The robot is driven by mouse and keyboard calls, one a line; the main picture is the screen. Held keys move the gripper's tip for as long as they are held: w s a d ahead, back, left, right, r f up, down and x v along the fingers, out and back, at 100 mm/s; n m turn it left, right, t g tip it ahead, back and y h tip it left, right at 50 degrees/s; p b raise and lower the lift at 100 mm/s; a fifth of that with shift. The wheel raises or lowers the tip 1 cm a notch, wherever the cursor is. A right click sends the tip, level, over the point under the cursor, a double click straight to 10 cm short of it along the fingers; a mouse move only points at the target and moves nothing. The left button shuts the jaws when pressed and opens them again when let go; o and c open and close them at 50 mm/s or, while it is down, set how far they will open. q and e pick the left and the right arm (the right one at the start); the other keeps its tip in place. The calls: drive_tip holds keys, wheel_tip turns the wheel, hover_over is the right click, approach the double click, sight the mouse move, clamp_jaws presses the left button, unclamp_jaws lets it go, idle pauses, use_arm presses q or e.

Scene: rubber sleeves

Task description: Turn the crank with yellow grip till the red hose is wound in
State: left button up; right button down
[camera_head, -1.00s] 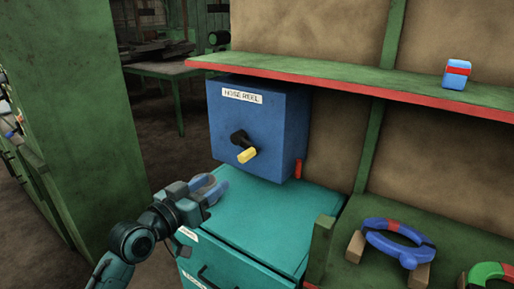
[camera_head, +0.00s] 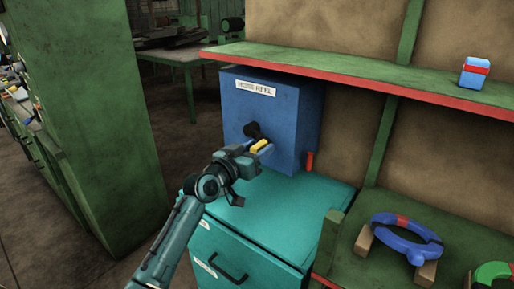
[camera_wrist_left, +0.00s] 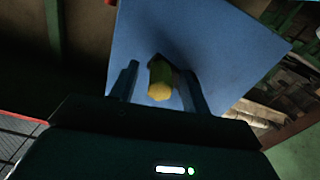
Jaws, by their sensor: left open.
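The blue hose reel box (camera_head: 270,105) stands on a teal cabinet, with a white label at its top. Its black crank (camera_head: 253,130) with the yellow grip (camera_head: 259,146) sticks out of the front face. A short red hose end (camera_head: 309,161) shows at the box's lower right side. My left gripper (camera_head: 258,150) is at the yellow grip. In the left wrist view the yellow grip (camera_wrist_left: 160,80) lies between the two open fingers (camera_wrist_left: 160,88), with gaps visible at both sides. My right gripper is not in view.
The teal cabinet (camera_head: 285,205) has a free top below the box. A green shelf (camera_head: 350,75) with a red edge runs above and right, bearing a blue and red block (camera_head: 474,73). A blue ring (camera_head: 405,240) rests on wooden blocks at right. A green cabinet (camera_head: 85,100) stands left.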

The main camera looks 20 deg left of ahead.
use_arm(q)
drive_tip(key=shift+w, duration=0.1)
drive_tip(key=shift+c, duration=0.4)
clamp_jaws()
